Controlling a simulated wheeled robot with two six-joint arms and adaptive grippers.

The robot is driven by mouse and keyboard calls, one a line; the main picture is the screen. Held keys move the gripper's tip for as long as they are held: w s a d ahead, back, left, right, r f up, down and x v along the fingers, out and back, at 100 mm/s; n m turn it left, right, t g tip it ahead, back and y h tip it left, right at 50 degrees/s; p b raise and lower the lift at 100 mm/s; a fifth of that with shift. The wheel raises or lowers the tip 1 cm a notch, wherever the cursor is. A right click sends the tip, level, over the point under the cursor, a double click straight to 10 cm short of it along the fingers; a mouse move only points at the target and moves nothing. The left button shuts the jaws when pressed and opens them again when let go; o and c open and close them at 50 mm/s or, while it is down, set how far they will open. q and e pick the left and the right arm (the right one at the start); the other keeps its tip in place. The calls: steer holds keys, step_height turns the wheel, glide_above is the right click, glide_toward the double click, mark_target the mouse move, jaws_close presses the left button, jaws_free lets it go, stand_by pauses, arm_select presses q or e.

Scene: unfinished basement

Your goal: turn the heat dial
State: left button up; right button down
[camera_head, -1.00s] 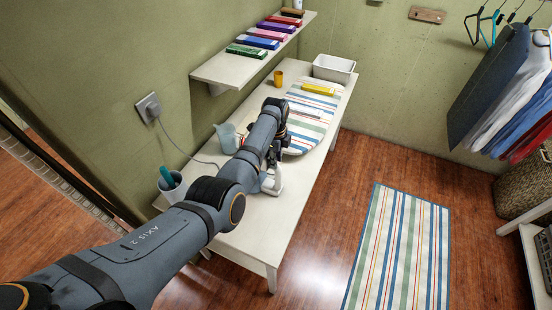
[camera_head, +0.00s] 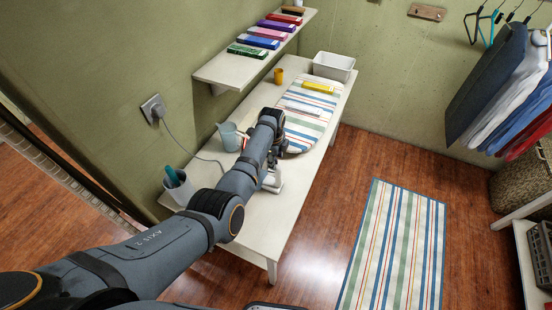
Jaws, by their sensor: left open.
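A small white appliance (camera_head: 273,182), probably an iron, is on the white table (camera_head: 258,235), mostly behind my left arm. I cannot make out its heat dial; my arm covers much of it. My left gripper (camera_head: 276,160) is open, just above and behind the white appliance in this view. My arm hides part of the gripper, and I cannot tell whether it touches the appliance. My right gripper is not in view.
A striped ironing board (camera_head: 304,112) holds a yellow item (camera_head: 318,88). Nearby stand a pale jug (camera_head: 229,137), a grey cup (camera_head: 180,188), an orange cup (camera_head: 279,76) and a white bin (camera_head: 334,66). A cord runs from the wall socket (camera_head: 153,108). A shelf (camera_head: 222,72) overhangs the table.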

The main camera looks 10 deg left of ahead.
arm_select(q)
step_height(320, 180, up, 12)
steer(key=s, duration=0.1)
steer(key=shift+s+a, duration=0.25)
steer(key=shift+s, duration=0.05)
